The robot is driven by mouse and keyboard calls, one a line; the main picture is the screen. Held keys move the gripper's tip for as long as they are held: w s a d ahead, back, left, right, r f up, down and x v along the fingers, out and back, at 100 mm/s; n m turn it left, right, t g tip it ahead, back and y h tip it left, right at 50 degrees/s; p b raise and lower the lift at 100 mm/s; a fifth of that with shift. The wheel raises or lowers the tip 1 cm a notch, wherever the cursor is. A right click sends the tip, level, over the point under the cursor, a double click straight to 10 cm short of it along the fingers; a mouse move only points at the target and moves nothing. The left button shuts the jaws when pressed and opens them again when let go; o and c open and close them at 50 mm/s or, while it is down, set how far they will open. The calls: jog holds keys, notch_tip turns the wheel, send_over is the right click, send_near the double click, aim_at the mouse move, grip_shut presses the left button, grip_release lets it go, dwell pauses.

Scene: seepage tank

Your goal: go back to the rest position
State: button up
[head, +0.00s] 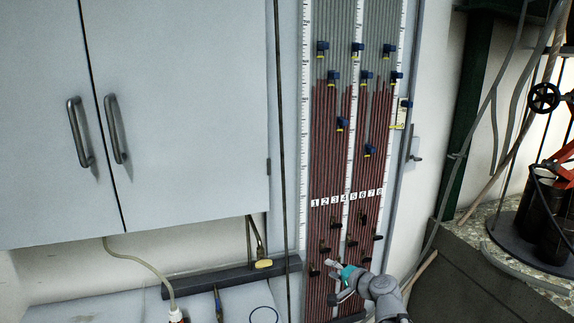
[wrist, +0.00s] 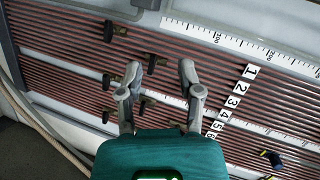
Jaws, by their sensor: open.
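My gripper (head: 334,273) is at the lower part of the tube panel in the head view, in front of the dark tubes. In the wrist view my gripper (wrist: 158,92) shows its two grey fingers apart, with nothing between them but the panel behind. The tube panel (head: 330,150) carries many thin tubes, dark red below and grey above, with white scales and a row of number labels (head: 345,197). Small black valves (head: 325,248) sit on the lower tubes around the gripper; some also show in the wrist view (wrist: 153,62).
Blue clips (head: 334,76) sit higher on the panel. A grey cabinet (head: 190,100) with two handles hangs at the left, above a pale surface (head: 240,299). At the right, a dark stand with red parts (head: 562,165) rests on a speckled worktop (head: 480,235). Hoses hang near the green post (head: 468,110).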

jog(key=s+a+f+n+g+h, duration=0.2)
jog(key=s+a+f+n+g, duration=0.1)
jog(key=s+f+n+g, duration=0.4)
jog(key=s+d+f+n+g+h, duration=0.2)
jog(key=s+d+f+g+h, duration=0.35)
jog(key=s, duration=0.25)
notch_tip(320, 180, up, 29)
jog(key=p, duration=3)
jog(key=shift+d+r+h, duration=0.15)
jog(key=shift+d+h, duration=0.15)
jog(key=shift+h, duration=0.15)
jog(key=shift+s+t, duration=0.1)
jog(key=shift+t, duration=0.15)
